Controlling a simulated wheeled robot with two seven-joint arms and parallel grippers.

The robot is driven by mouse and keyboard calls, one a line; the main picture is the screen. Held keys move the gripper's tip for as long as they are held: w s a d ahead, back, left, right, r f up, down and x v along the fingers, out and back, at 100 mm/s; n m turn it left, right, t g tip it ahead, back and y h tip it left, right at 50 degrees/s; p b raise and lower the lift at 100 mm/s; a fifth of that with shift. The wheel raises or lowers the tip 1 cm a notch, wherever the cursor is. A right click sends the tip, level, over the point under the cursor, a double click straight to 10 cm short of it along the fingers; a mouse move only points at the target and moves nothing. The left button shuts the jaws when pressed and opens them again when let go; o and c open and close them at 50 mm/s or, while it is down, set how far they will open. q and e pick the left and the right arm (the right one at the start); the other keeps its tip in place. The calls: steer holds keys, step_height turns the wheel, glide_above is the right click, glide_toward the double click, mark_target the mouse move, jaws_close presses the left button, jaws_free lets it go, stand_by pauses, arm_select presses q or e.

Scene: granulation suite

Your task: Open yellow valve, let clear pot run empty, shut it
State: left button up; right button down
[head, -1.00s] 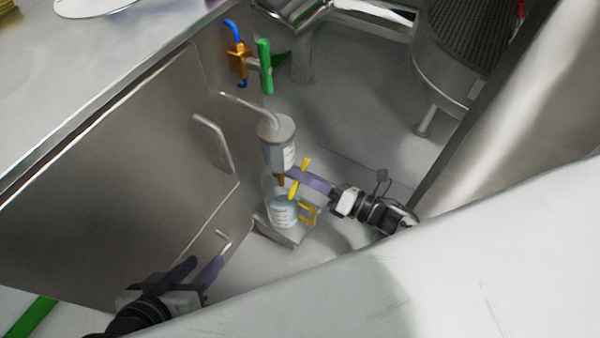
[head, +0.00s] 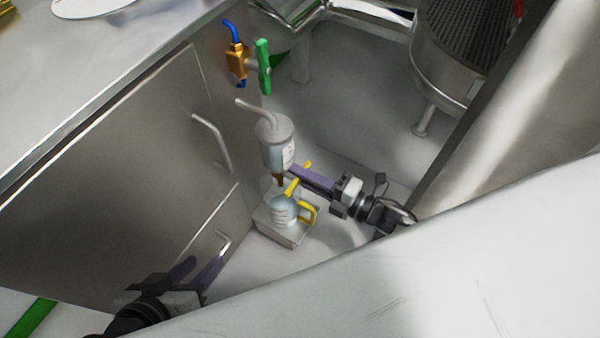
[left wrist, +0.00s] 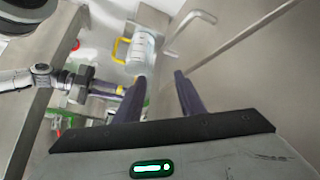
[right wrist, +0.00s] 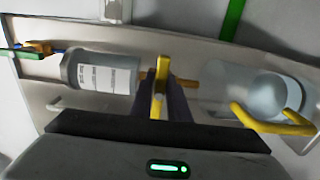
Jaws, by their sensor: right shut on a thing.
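The clear pot (head: 275,145), a lidded cylinder with a white label, hangs beside the cabinet and also shows in the right wrist view (right wrist: 103,75). Below it is the yellow valve, whose lever (head: 292,186) slants in the head view. My right gripper (right wrist: 160,85) is shut on the yellow lever (right wrist: 159,75). A clear jug (head: 283,211) with a yellow handle stands under the outlet; it also shows in the left wrist view (left wrist: 141,52). The liquid levels are hard to tell. My left gripper (left wrist: 158,76) is open and empty, low beside the cabinet.
A green-handled valve (head: 264,66) on a brass fitting sits above the pot. The jug stands on a small metal stand (head: 285,237). Cabinet door handles (head: 213,140) stick out left of the pot. Open floor (head: 340,110) lies behind.

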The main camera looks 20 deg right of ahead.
arm_select(q)
steer(key=shift+f, duration=0.1)
stand_by(0.3)
arm_select(e)
steer(key=c, duration=1.7)
jaws_free()
steer(key=shift+s, duration=0.1)
arm_select(q)
steer(key=shift+s+a+f+y+p, duration=0.15)
steer(key=shift+s+a+y+p, duration=0.2)
steer(key=shift+p, duration=0.35)
arm_select(e)
steer(key=v, duration=0.7)
steer(key=shift+s+d, duration=0.15)
steer(key=shift+d, duration=0.05)
arm_select(q)
steer(key=shift+w+r, duration=0.2)
